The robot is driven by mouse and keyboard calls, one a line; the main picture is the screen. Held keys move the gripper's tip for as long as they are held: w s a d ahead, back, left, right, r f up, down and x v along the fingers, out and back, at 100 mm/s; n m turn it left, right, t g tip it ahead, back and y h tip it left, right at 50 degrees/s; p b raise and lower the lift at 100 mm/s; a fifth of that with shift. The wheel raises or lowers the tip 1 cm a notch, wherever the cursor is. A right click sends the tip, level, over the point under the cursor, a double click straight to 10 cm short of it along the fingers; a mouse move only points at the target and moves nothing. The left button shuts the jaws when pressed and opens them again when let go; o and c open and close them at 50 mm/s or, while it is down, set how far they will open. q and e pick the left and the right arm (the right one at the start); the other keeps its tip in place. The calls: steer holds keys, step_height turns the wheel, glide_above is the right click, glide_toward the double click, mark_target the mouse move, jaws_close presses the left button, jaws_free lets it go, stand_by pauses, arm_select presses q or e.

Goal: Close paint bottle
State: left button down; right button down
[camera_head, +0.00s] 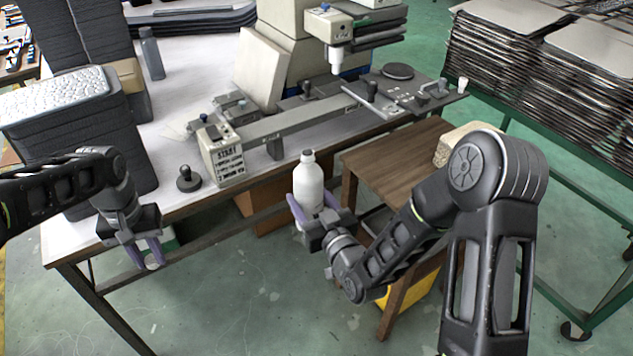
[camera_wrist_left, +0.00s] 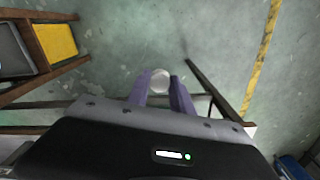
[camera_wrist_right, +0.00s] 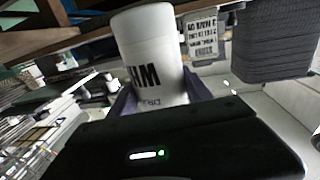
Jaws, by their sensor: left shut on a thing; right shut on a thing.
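A white paint bottle (camera_head: 308,184) with an open-looking neck stands upright in my right gripper (camera_head: 318,217), which is shut around its lower body in front of the table. The bottle fills the middle of the right wrist view (camera_wrist_right: 150,58), with dark lettering on its side, between the fingers of my right gripper (camera_wrist_right: 160,98). My left gripper (camera_head: 151,258) hangs in front of the table's left part, fingers pointing down, shut on a small white round cap (camera_head: 153,265). The cap also shows between the fingertips in the left wrist view (camera_wrist_left: 160,80).
The white worktable (camera_head: 165,165) carries a machine with a control box (camera_head: 222,155), a black knob (camera_head: 187,178) and stacked dark trays (camera_head: 90,125). A wooden stool (camera_head: 390,165) stands right of the bottle. A green-framed rack (camera_head: 560,85) is at right. Open floor lies in front.

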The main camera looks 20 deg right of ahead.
steer(key=s+a+f+n+g+y, duration=0.4)
steer(key=s+a+y, duration=0.4)
steer(key=a, duration=0.3)
steer(key=shift+a+f+n, duration=0.35)
steer(key=shift+f+n, duration=0.1)
steer(key=shift+n, duration=0.55)
steer(key=shift+d, duration=0.1)
steer(key=w+d+r+m+t+h, duration=0.1)
steer(key=w+d+r+m+h, duration=0.2)
steer(key=d, duration=0.4)
steer(key=w+d+r+m+t+h, duration=0.1)
steer(key=w+d+r+t+h, duration=0.2)
steer(key=d, duration=0.5)
steer(key=w+d+r+m+h, duration=0.2)
steer(key=w+d+h, duration=0.1)
steer(key=w+d, duration=0.3)
steer(key=d+r+m+h, duration=0.2)
steer(key=d+h, duration=0.1)
steer(key=d, duration=0.4)
steer(key=d+r+m+g+h, duration=0.1)
steer(key=d+m+h, duration=0.2)
steer(key=d, duration=0.5)
steer(key=d+r+m+g+h, duration=0.1)
steer(key=d+h, duration=0.3)
steer(key=d, duration=0.4)
steer(key=shift+w+d+r+m+h, duration=0.2)
steer(key=shift+r+m+h, duration=0.1)
steer(key=shift+r+m, duration=0.5)
